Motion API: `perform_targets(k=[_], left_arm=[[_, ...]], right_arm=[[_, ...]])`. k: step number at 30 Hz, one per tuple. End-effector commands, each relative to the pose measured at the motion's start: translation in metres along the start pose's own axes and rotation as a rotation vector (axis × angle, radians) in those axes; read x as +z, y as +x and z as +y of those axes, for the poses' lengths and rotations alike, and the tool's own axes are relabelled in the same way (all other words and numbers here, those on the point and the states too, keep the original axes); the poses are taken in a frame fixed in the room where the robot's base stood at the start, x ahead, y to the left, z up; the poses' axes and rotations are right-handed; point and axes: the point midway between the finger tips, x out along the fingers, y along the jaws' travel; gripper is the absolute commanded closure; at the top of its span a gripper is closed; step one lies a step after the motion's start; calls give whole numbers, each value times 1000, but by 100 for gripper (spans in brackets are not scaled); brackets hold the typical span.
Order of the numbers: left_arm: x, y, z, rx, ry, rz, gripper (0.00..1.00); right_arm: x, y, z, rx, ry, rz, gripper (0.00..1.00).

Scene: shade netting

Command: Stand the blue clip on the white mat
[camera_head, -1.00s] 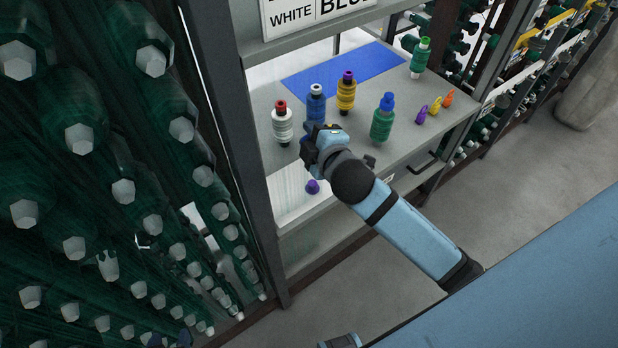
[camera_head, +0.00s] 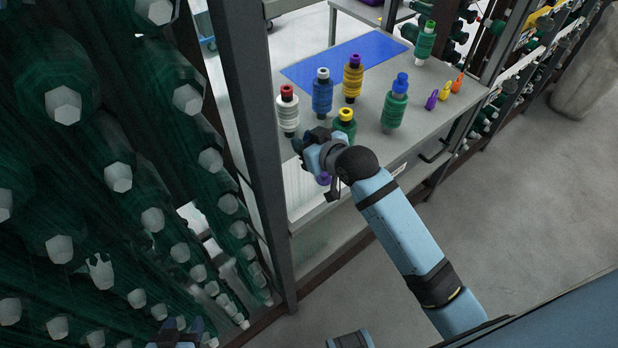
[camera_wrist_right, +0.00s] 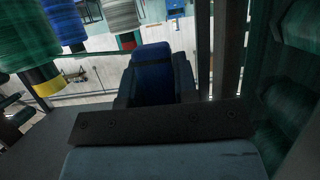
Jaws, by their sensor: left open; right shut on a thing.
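My right gripper (camera_head: 308,146) is over the front left of the grey table, just in front of the spools. It is shut on a dark blue piece, the blue clip (camera_wrist_right: 152,72), which shows between the fingers in the right wrist view. In the head view the clip is hidden by the gripper. The white mat (camera_head: 299,188) appears as a pale patch at the table's front left, partly covered by the gripper and wrist. My left gripper (camera_head: 176,333) is open at the bottom left edge, far from the table and mostly cut off.
A white spool (camera_head: 287,112), a blue spool (camera_head: 322,95) and a green spool with yellow top (camera_head: 344,126) stand close behind my right gripper. A grey post (camera_head: 245,130) rises at the left. Small clips (camera_head: 445,92) stand at the right.

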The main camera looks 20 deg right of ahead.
Motion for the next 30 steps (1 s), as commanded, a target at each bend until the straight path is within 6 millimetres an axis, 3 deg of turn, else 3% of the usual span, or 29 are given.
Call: perform_targets(k=[3, 9, 17, 24, 30], left_arm=[[3, 2, 0, 0, -3, -1, 47], [4, 4, -1, -1, -6, -1, 47], [3, 5, -2, -2, -8, 0, 47], [5, 7, -2, -1, -11, -3, 47], [4, 6, -1, -1, -13, -3, 47]], right_arm=[[33, 13, 0, 0, 1, -5, 95], [71, 29, 0, 1, 0, -2, 95], [89, 36, 0, 1, -2, -1, 95], [120, 49, 0, 1, -1, -1, 95], [121, 50, 1, 1, -2, 2, 95]])
